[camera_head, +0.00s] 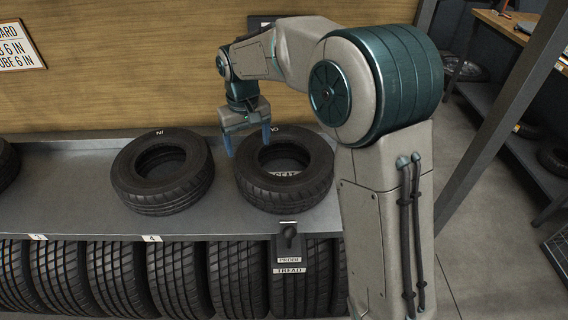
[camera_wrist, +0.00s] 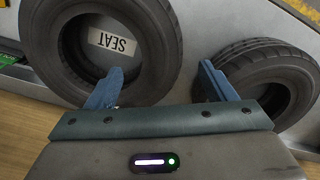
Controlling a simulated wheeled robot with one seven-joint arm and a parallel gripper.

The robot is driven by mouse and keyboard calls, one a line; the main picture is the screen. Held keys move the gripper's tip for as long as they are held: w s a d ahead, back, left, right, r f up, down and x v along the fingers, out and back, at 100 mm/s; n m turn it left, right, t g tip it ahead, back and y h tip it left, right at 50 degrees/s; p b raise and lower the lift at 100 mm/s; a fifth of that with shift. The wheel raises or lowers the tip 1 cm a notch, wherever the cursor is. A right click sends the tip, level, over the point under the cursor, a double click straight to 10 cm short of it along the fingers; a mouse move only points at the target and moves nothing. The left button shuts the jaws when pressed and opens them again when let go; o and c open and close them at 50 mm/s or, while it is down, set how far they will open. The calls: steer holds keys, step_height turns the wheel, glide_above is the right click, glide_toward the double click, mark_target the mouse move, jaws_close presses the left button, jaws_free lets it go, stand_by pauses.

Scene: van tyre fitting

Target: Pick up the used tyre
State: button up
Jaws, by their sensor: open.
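Two black tyres lie flat on a grey shelf (camera_head: 80,190). The left tyre (camera_head: 163,190) has a small tag marked like "NI" behind it. The right tyre (camera_head: 285,195) has a partly hidden tag behind it and a "SEAT" label inside its hole. I cannot tell from the pictures which is the used one. My gripper (camera_head: 248,147) is open and empty, pointing down at the back left of the right tyre. In the wrist view the gripper (camera_wrist: 162,70) has one finger over the edge of the "SEAT" tyre (camera_wrist: 150,45) and the other by the second tyre (camera_wrist: 262,62).
Several upright tyres (camera_head: 110,275) fill the rack below the shelf. A dark holder (camera_head: 289,250) marked "PROBE" and "TREAD" hangs on the shelf's front edge. A wooden wall (camera_head: 120,60) stands behind. A bench (camera_head: 520,45) and post are at the right.

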mark_target(244, 169)
steer(key=shift+w+a+f, duration=0.2)
steer(key=shift+a+f, duration=0.15)
steer(key=shift+a, duration=0.15)
steer(key=shift+w+a+f, duration=0.2)
steer(key=shift+a+f, duration=0.15)
steer(key=shift+a, duration=0.1)
step_height(244, 169, down, 8)
steer(key=shift+f+p, duration=0.25)
steer(key=shift+p, duration=0.2)
steer(key=shift+w+d+f+p, duration=0.15)
steer(key=shift+f+p, duration=0.6)
steer(key=shift+f, duration=1.85)
steer(key=c, duration=1.3)
steer(key=shift+r, duration=0.1)
steer(key=c, duration=0.3)
steer(key=shift+c, duration=0.2)
